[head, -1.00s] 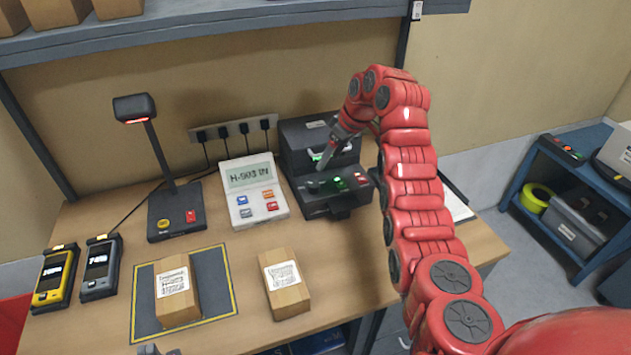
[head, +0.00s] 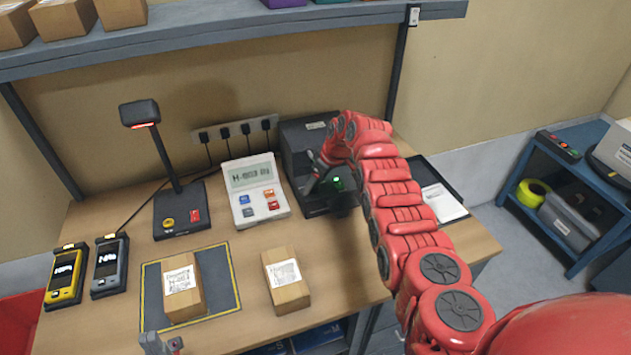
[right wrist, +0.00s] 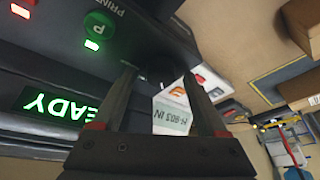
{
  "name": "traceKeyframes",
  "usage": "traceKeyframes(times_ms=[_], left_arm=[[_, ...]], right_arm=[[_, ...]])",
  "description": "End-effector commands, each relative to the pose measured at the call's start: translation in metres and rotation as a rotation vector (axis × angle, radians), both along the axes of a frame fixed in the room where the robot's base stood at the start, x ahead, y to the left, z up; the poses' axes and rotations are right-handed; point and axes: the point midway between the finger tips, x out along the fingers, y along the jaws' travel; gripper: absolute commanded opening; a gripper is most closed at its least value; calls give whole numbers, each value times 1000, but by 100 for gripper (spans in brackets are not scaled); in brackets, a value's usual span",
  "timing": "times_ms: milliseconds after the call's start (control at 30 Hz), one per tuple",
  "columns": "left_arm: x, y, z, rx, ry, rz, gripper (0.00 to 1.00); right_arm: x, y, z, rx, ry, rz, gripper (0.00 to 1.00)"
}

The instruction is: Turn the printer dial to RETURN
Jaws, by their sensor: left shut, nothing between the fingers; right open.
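The dark printer (head: 300,142) stands at the back of the bench, partly covered by my right arm. In the right wrist view its front (right wrist: 140,25) shows a green button marked PRINT (right wrist: 100,25) and a lit screen ending in "EADY" (right wrist: 60,104). My right gripper (head: 312,174) is at the left part of the printer's front. In the right wrist view its open fingers (right wrist: 160,78) reach to a dark area of the panel; the dial is not clearly distinguishable there, nor its setting. My left gripper (head: 162,345) is shut and empty at the bottom edge.
A white keypad display (head: 248,178) stands just left of the printer. A scanner stand (head: 180,212), two handheld devices (head: 65,275), a carton (head: 185,290) on a mat and another carton (head: 286,282) are on the bench. A clipboard (head: 440,200) lies right of the printer.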

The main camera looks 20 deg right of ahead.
Motion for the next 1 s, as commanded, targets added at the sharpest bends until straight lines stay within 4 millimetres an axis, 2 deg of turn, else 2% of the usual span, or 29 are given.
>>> traceKeyframes(times_ms=[67, 100, 500, 1000], left_arm=[[0, 0, 0, 0, 0, 0, 0], [0, 0, 0, 0, 0, 0, 0], [0, 0, 0, 0, 0, 0, 0], [0, 0, 4, 0, 0, 0, 0]], right_arm=[[0, 0, 0, 0, 0, 0, 76], [0, 0, 0, 0, 0, 0, 72], [0, 0, 0, 0, 0, 0, 0], [-1, 1, 1, 0, -1, -70, 0]])
